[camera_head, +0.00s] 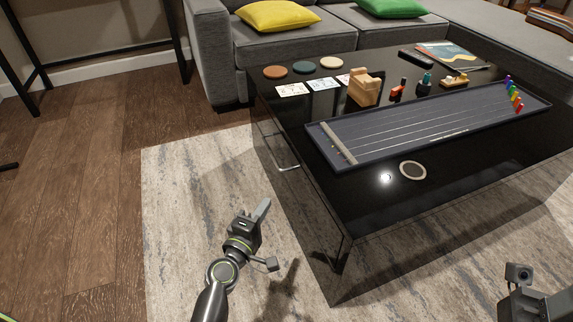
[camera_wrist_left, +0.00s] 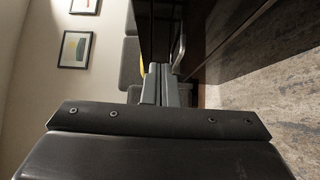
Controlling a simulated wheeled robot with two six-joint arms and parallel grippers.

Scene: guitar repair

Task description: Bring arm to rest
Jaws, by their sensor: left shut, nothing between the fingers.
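My left gripper (camera_head: 262,209) is over the rug, to the left of the black table (camera_head: 376,205) and apart from it. Its fingers are closed together with nothing between them. In the left wrist view the shut fingers of the left gripper (camera_wrist_left: 161,84) point towards the gap beside the table, with the grey sofa beyond. Part of my right arm (camera_head: 535,300) shows at the bottom right corner of the head view. Its fingers are out of the frame.
On the table lie a dark board with strings (camera_head: 430,125), a wooden block (camera_head: 364,88), coasters (camera_head: 303,67), cards (camera_head: 292,90) and small colored parts (camera_head: 398,88). A metal handle (camera_head: 284,160) sticks out of the table's left side. The rug (camera_head: 190,200) left of the table is clear.

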